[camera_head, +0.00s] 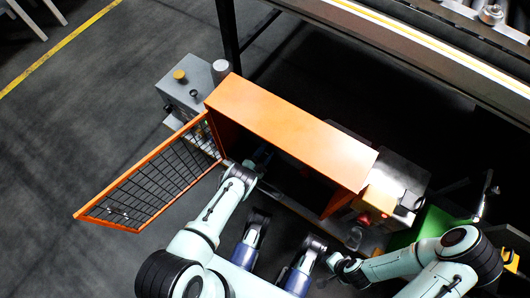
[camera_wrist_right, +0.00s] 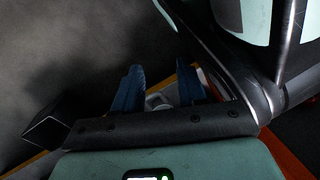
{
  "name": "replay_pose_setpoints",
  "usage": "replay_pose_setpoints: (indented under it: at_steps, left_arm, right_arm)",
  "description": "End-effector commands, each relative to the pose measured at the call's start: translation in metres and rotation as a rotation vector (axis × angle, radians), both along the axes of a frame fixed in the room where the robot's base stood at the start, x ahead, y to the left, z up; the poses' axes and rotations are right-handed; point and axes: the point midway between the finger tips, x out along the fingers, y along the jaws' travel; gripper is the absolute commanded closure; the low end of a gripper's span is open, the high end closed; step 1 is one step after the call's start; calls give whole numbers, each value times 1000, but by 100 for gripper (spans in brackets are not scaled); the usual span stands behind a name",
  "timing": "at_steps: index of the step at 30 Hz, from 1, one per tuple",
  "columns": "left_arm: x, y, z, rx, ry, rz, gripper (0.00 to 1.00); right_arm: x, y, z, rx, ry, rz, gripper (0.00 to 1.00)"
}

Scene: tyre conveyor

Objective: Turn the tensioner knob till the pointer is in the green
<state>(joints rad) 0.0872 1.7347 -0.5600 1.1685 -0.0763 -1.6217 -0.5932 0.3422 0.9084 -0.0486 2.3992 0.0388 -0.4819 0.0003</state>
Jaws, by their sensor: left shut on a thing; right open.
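The orange cabinet (camera_head: 290,125) stands in the middle of the head view with its front open. My left gripper (camera_head: 263,157) reaches into the opening at its left end, close to the door's hinge side. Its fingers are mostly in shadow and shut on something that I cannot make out. The tensioner knob, the pointer and the green zone cannot be made out in either view. My right gripper (camera_wrist_right: 160,90) shows two blue fingers apart in the right wrist view. It is open, and a small greyish shape between them is unclear.
The mesh door (camera_head: 150,185) stands swung open to the left. A grey box (camera_head: 190,92) with a yellow knob is behind it. A control box (camera_head: 395,188) with a red button is at the cabinet's right end. A conveyor (camera_head: 440,50) runs behind. The floor at left is clear.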

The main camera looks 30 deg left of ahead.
Motion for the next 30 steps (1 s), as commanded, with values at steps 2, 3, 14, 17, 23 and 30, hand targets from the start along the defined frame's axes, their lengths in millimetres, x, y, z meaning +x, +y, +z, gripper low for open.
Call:
replay_pose_setpoints:
  at_steps: [2,3,14,17,23,30]
  left_arm:
    - [-2,1,-2,5,6,2,87]
    - [-2,1,-2,6,6,2,87]
    - [-2,1,-2,4,6,2,31]
    - [-2,1,-2,4,4,2,31]
    - [-2,1,-1,3,2,1,31]
    - [-30,5,0,4,7,3,31]
  right_arm:
    - [0,0,0,0,0,0,59]
    - [0,0,0,0,0,0,59]
    - [0,0,0,0,0,0,59]
    - [0,0,0,0,0,0,59]
    - [0,0,0,0,-1,0,59]
    - [19,2,17,-5,-65,5,59]
